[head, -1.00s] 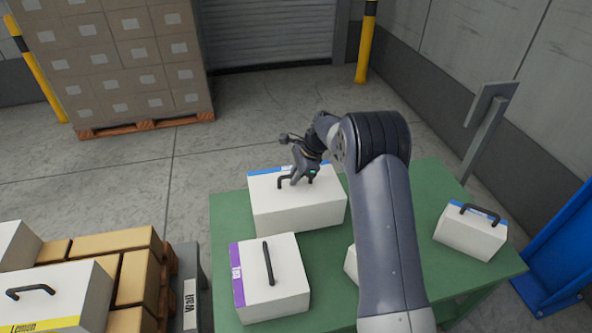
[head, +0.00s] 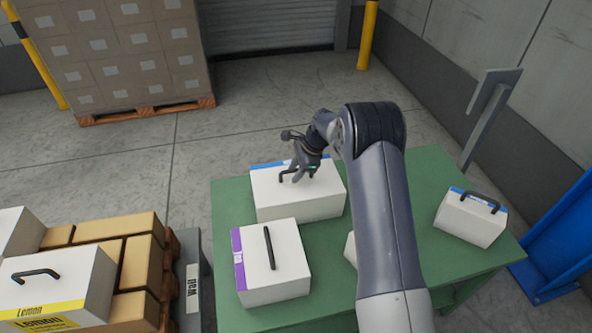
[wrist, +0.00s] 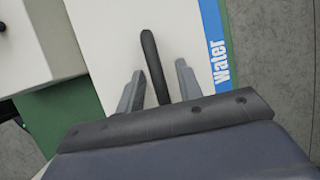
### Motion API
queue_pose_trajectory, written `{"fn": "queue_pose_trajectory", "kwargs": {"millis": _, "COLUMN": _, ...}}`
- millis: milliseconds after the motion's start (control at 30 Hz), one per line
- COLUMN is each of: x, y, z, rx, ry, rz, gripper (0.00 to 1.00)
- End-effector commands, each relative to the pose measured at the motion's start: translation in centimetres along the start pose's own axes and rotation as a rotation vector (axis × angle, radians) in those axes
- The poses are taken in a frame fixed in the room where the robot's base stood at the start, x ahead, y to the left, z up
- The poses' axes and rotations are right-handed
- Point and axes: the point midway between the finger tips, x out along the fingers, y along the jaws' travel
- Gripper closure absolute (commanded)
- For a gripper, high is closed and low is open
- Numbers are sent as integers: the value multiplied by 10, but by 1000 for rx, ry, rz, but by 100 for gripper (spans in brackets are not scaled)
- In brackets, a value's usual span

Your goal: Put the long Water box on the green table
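The long white Water box (head: 300,206) stands on the green table (head: 225,203) near its far left edge. Its blue stripe reads "Water" in the wrist view (wrist: 219,62). A black handle (wrist: 154,66) is on its top. My gripper (wrist: 158,88) is at this handle, with one finger on each side and a gap between the handle and each finger. The fingers are apart and grip nothing. In the head view, my gripper (head: 297,175) is over the box top, partly covering the handle.
A white box with a purple stripe (head: 285,283) stands in front of the Water box. A smaller blue-striped box (head: 468,222) is at the table's right. Another box (head: 350,250) is mostly hidden by my arm. A Lemon box (head: 70,280) lies on cartons at left.

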Motion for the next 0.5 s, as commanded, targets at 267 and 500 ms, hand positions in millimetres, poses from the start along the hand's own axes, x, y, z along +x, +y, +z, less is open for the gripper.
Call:
{"fn": "queue_pose_trajectory", "kwargs": {"millis": 267, "x": -4, "y": -1, "z": 0, "rx": 0, "ry": 0, "rz": -1, "gripper": 66}}
{"fn": "queue_pose_trajectory", "kwargs": {"millis": 500, "x": -45, "y": -1, "z": 0, "rx": 0, "ry": 1, "rz": -5, "gripper": 66}}
